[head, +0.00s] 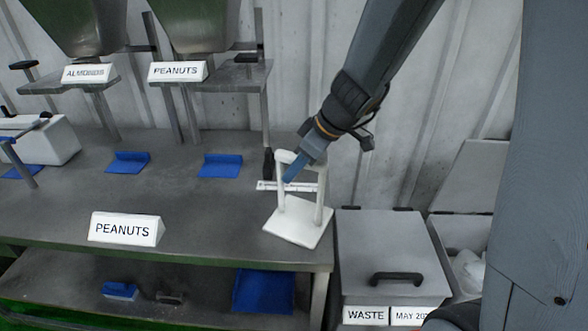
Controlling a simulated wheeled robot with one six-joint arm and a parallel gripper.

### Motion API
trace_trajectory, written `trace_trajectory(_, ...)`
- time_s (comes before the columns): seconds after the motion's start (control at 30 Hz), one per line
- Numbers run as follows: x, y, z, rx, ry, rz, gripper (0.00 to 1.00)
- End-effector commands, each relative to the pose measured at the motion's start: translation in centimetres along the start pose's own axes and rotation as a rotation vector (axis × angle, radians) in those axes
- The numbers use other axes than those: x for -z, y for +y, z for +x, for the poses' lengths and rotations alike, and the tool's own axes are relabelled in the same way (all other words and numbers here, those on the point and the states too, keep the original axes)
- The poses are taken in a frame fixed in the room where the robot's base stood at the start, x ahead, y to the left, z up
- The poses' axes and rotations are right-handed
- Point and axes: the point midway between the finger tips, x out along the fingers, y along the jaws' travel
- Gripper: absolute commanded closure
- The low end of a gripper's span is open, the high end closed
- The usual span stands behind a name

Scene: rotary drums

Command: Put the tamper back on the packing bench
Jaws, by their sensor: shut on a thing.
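The tamper (299,225) is white, with a flat square plate at the bottom, two upright posts and a crossbar handle. It shows at the right end of the grey packing bench (197,205), its plate over the bench's right front corner. My gripper (291,172) is shut on the tamper's handle at the top, coming down from the upper right. The fingertips are partly hidden by the handle. The tamper looks about upright; I cannot tell whether its plate touches the bench top.
A white PEANUTS sign (126,229) stands at the bench's front. Blue pieces (221,165) and a pale strip (270,186) lie farther back. A lidded grey WASTE bin (383,255) stands right of the bench. Hoppers on stands rise behind. The bench middle is clear.

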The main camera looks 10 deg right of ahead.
Motion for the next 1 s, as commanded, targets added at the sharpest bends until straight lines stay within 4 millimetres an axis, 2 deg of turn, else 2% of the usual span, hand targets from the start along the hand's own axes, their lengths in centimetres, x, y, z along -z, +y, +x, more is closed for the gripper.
trace_trajectory(0.1, -0.1, 0.0, 0.3, 0.0, 0.001, -0.001, 0.98)
trace_trajectory(0.13, -0.1, 0.0, 0.2, 0.001, 0.0, -0.001, 0.76)
trace_trajectory(0.23, -0.1, 0.0, 0.2, 0.001, 0.0, -0.001, 0.61)
trace_trajectory(0.67, 0.1, -0.1, -0.2, 0.001, 0.0, 0.001, 0.61)
trace_trajectory(0.77, 0.2, 0.1, -1.3, -0.002, 0.004, -0.002, 0.61)
trace_trajectory(1.0, 0.0, 0.1, -5.2, -0.005, 0.002, -0.002, 0.61)
